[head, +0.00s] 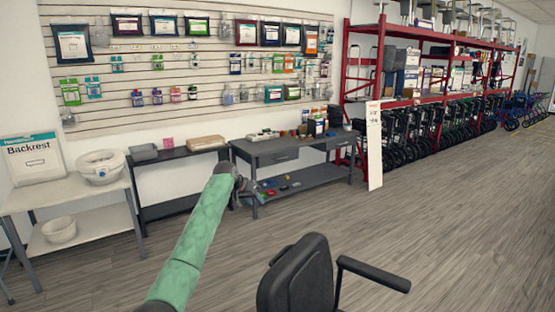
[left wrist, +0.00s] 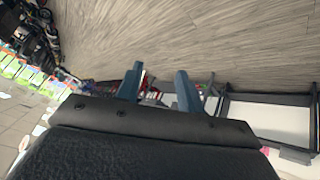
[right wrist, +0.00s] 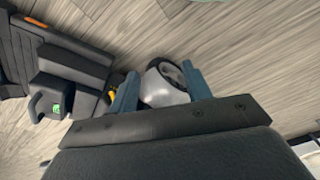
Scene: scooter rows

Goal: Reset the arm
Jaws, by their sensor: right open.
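My left arm wears a green sleeve and reaches forward in the head view. Its gripper (head: 246,188) shows dark and small at the arm's end, in front of the grey workbench. In the left wrist view the two blue-grey fingers of the left gripper (left wrist: 160,84) stand apart with nothing held between them. My right gripper is outside the head view. In the right wrist view the fingers of the right gripper (right wrist: 158,88) stand apart. A pale rounded part with a dark wheel (right wrist: 166,84) shows between them, apparently beyond them near the floor.
A black seat with armrests (head: 297,275) stands close in front. A grey workbench (head: 280,150) and a white table (head: 70,193) line the wall. A red rack (head: 383,60) with rows of wheeled walkers stands at the right. The wooden floor (head: 450,220) at right is clear.

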